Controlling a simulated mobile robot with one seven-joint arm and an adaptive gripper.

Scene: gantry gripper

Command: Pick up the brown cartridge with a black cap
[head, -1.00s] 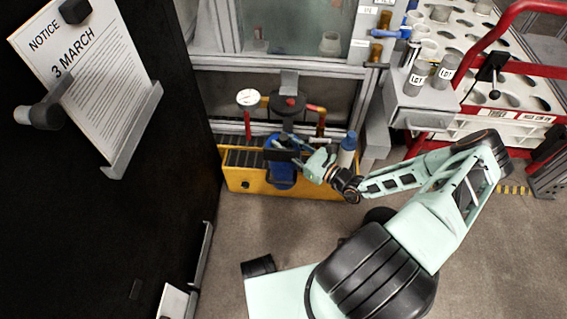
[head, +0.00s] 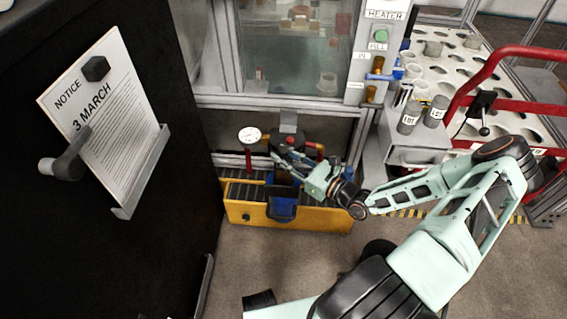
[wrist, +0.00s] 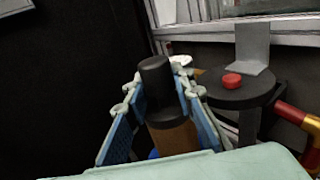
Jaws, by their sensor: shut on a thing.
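The brown cartridge (wrist: 175,137) with its black cap (wrist: 156,76) stands between the two blue-padded fingers of my gripper (wrist: 153,105) in the wrist view. The base of the cartridge is hidden behind the pale edge of my gripper. In the head view my gripper (head: 290,163) is above the yellow conveyor, beside the blue holder. The cartridge is too small to make out clearly there.
The yellow roller conveyor (head: 236,212) carries a blue holder with a dark flap (head: 283,204). A round black fixture with a red button (wrist: 231,82) stands close right of my gripper. A white-faced gauge (head: 249,135) is at left. A dark panel (head: 150,225) fills the left side.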

